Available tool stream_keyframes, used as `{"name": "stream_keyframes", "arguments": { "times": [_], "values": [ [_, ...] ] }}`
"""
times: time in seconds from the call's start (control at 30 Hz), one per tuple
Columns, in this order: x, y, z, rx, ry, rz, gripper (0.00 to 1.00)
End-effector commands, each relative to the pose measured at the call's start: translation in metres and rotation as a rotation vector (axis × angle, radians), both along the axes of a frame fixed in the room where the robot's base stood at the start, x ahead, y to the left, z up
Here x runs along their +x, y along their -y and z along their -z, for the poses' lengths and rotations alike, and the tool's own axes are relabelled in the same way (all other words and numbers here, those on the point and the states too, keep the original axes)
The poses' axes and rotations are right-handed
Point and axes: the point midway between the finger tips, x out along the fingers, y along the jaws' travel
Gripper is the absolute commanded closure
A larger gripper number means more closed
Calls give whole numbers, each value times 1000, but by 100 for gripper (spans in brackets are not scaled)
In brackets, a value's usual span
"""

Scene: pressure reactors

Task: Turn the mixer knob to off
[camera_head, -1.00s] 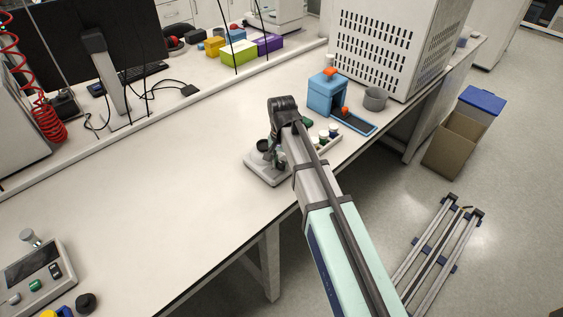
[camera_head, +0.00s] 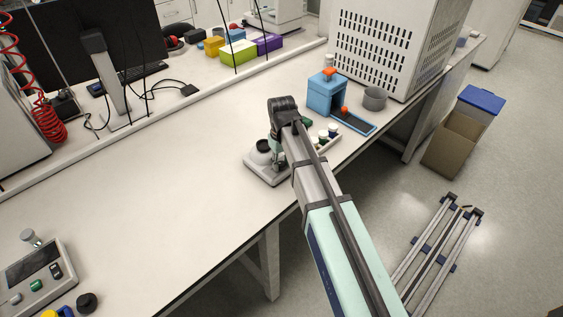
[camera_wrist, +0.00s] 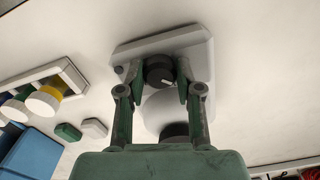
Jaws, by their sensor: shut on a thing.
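The mixer (camera_head: 262,171) is a small light-grey device near the front edge of the bench, with a white rounded part and a dark top. In the wrist view its base (camera_wrist: 195,57) carries a round black knob (camera_wrist: 159,70) with a short white mark. My gripper (camera_wrist: 160,78) has its two green fingers on either side of the knob and is shut on it. In the head view my gripper (camera_head: 278,160) reaches down to the mixer, and the knob is hidden there.
A small tray with several capped vials (camera_head: 328,133) lies just right of the mixer. A blue box-shaped holder (camera_head: 325,92) and a grey cup (camera_head: 375,98) stand behind it. Another control unit (camera_head: 38,277) is at the far left. The middle bench is clear.

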Motion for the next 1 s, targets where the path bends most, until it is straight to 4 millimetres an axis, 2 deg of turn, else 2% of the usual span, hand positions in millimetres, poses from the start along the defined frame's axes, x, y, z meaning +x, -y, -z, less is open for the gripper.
{"name": "stream_keyframes", "arguments": {
  "times": [0.4, 0.93, 0.97, 1.0],
  "values": [
    [0, 0, 0, 0, 0, -191, 100],
    [0, 0, 0, 0, 0, -214, 100],
    [0, 0, 0, 0, 0, -214, 55],
    [0, 0, 0, 0, 0, -214, 55]
  ]
}}
